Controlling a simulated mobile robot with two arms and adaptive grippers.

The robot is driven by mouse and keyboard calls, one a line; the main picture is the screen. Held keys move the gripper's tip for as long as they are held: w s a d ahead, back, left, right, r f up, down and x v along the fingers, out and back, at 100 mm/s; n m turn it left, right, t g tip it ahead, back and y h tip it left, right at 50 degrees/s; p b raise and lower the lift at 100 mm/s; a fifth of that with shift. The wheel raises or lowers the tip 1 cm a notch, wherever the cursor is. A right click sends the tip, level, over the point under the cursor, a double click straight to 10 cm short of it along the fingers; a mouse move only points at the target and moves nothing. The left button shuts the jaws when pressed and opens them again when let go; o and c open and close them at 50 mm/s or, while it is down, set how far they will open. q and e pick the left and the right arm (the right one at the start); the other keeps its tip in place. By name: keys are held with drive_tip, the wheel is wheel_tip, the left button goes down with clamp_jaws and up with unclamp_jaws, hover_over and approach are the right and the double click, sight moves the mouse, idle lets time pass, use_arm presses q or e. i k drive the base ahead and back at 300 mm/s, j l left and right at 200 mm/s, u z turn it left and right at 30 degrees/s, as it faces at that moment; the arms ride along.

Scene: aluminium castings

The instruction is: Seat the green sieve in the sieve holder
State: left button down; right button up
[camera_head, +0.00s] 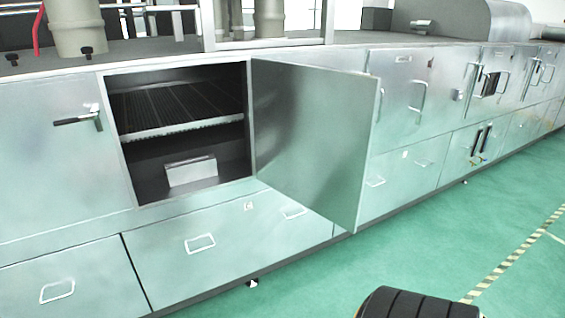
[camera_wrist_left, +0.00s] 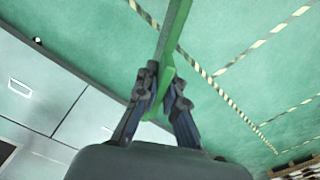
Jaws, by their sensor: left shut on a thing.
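My left gripper (camera_wrist_left: 166,82) is shut on the green sieve (camera_wrist_left: 174,32) in the left wrist view. The sieve shows edge-on as a narrow green strip between the fingers, running up out of the picture. The green floor lies behind it. Neither the left gripper nor the sieve can be made out in the head view. In the head view an open cabinet compartment holds a dark slatted rack (camera_head: 175,103) with a light front edge. A small pale box (camera_head: 191,171) sits below the rack. I cannot tell which part is the sieve holder. My right gripper is in neither view.
The metal cabinet door (camera_head: 312,140) stands open to the right of the compartment and juts out over the floor. Closed doors and drawers (camera_head: 230,240) line the row. The green floor (camera_head: 455,235) in front is clear, with striped tape (camera_head: 513,255).

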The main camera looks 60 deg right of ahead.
sight(186, 171)
drive_tip(key=i+l+z, duration=0.3)
drive_tip(key=z, duration=0.15)
drive_tip(key=i+l+z, duration=0.45)
drive_tip(key=i+z, duration=0.35)
drive_tip(key=z, duration=0.15)
drive_tip(key=i, duration=0.95)
